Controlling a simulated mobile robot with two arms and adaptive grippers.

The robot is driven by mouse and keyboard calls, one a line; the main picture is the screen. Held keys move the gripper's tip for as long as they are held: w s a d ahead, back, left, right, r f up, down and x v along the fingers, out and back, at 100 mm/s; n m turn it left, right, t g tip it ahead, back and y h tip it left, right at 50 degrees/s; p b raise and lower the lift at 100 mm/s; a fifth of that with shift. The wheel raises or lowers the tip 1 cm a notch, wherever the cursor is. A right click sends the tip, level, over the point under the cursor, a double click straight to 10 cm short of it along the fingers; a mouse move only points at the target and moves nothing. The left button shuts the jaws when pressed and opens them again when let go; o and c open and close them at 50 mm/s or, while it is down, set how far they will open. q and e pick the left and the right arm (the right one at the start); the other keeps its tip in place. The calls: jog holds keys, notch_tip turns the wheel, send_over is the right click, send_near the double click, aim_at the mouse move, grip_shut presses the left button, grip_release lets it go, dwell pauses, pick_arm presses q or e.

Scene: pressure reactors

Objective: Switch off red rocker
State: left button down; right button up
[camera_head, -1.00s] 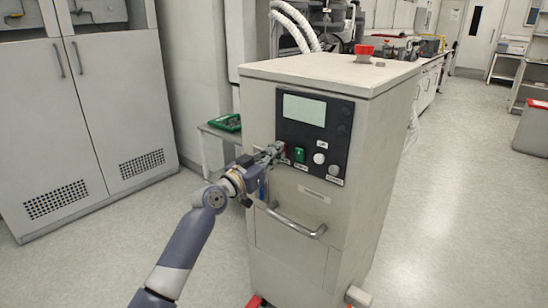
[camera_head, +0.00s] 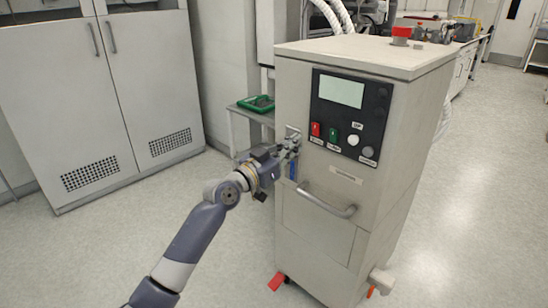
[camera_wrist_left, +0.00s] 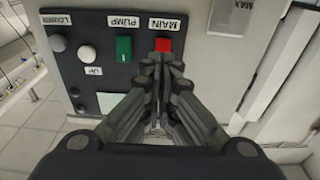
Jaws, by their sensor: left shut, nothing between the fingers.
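The red rocker (camera_head: 315,129) is on the dark control panel of the grey cabinet, left of the green rocker (camera_head: 333,135). In the left wrist view the red rocker (camera_wrist_left: 163,45) sits beside the label MAIN, and the green rocker (camera_wrist_left: 124,49) beside the label PUMP. My left gripper (camera_head: 295,140) is shut and empty, just left of and slightly below the red rocker in the head view. In the left wrist view its closed fingertips (camera_wrist_left: 162,62) are right by the red rocker's edge; I cannot tell whether they touch. My right gripper is not in view.
The control panel (camera_head: 347,92) also has a screen, a white knob (camera_head: 353,140) and a grey knob (camera_head: 368,151). A handle (camera_head: 328,203) sticks out below it. A green tray (camera_head: 257,103) stands on a side table to the left. The floor in front is clear.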

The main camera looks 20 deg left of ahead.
pick_arm(q)
jog(key=v, duration=0.6)
jog(key=shift+s+a, duration=0.2)
jog(key=shift+s, duration=0.1)
